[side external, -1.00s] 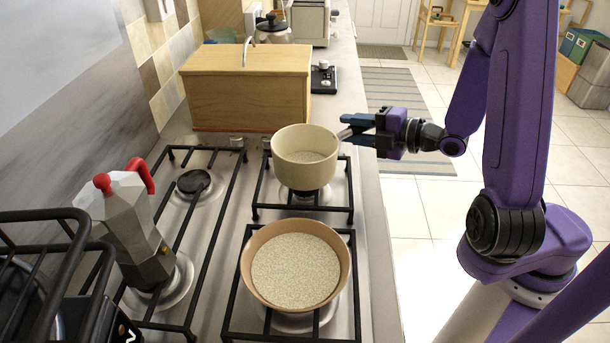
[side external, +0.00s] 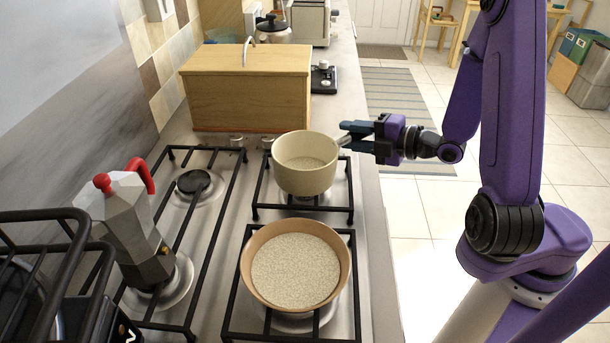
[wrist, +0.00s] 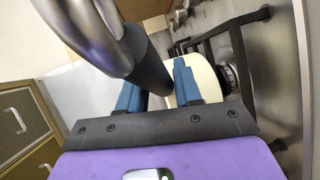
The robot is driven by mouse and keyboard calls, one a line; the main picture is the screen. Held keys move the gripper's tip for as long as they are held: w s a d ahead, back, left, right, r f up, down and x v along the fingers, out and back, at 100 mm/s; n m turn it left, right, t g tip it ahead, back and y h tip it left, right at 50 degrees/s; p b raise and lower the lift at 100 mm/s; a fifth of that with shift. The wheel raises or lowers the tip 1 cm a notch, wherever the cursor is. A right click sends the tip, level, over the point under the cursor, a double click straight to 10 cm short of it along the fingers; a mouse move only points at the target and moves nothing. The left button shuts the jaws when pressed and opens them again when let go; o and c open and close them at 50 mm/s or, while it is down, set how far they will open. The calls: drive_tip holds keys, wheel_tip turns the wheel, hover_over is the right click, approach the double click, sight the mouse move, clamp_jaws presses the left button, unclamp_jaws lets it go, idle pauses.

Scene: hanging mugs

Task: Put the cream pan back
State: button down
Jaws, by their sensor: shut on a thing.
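The cream pan (side external: 305,178) is over the far right burner in the side external view, and looks upright. I cannot tell whether its base touches the grate. Its handle points right, into my gripper (side external: 350,133). My gripper is shut on that handle. In the wrist view, the dark handle (wrist: 150,76) lies between the blue fingers of my gripper (wrist: 158,84), and part of the cream pan (wrist: 203,82) shows behind them.
A tan pan (side external: 344,262) with speckled contents stands on the near right burner. A moka pot (side external: 133,235) with a red handle stands at left. A wooden box (side external: 248,102) sits behind the hob. Black grates (side external: 352,207) surround the burners.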

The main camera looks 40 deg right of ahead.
drive_tip(key=shift+f, duration=0.25)
drive_tip(key=shift+c, duration=1.8)
unclamp_jaws()
